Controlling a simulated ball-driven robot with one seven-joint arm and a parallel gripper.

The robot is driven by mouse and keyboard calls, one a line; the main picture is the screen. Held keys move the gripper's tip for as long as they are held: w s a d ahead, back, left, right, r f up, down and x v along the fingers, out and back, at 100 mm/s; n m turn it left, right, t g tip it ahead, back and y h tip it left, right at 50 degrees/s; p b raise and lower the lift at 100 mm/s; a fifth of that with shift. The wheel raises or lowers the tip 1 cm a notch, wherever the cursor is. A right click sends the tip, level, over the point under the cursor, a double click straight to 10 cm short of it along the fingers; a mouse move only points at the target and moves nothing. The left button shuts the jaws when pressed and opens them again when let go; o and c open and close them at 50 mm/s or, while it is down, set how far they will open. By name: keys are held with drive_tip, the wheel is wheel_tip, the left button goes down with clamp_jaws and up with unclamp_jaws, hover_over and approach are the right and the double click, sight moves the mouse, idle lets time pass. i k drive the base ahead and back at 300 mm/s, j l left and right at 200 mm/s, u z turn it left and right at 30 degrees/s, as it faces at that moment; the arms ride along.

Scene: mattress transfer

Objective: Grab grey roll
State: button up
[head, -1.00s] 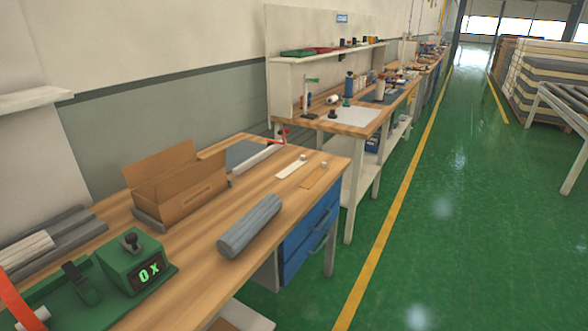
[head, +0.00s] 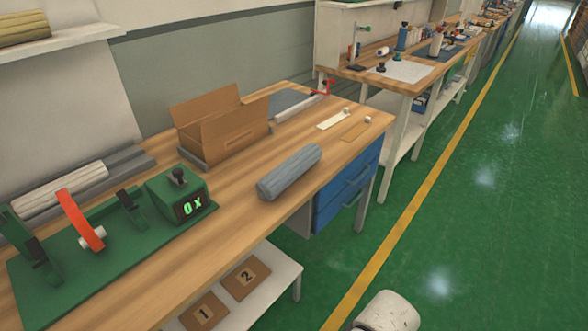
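The grey roll (head: 289,172) lies on its side on the wooden workbench (head: 235,215), near the front edge and in front of the open cardboard box. It lies at a slant, its near end toward the lower left. Nothing touches it from above. My gripper is not visible in the head view. A pale rounded part at the bottom edge may be mine, but I cannot tell.
The cardboard box (head: 222,133) stands behind the roll. A green machine (head: 177,194) with a lit display is at left. Cream rolls (head: 62,190) lie behind it. Blue drawers (head: 346,188) are under the bench. Green floor (head: 470,215) at right is free.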

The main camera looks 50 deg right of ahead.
sight(270, 186)
drive_tip(key=i+j+z, duration=0.1)
drive_tip(key=i+j, duration=0.2)
drive_tip(key=i, duration=0.15)
drive_tip(key=i+j, duration=0.3)
drive_tip(key=i+z, duration=0.15)
drive_tip(key=z, duration=1.35)
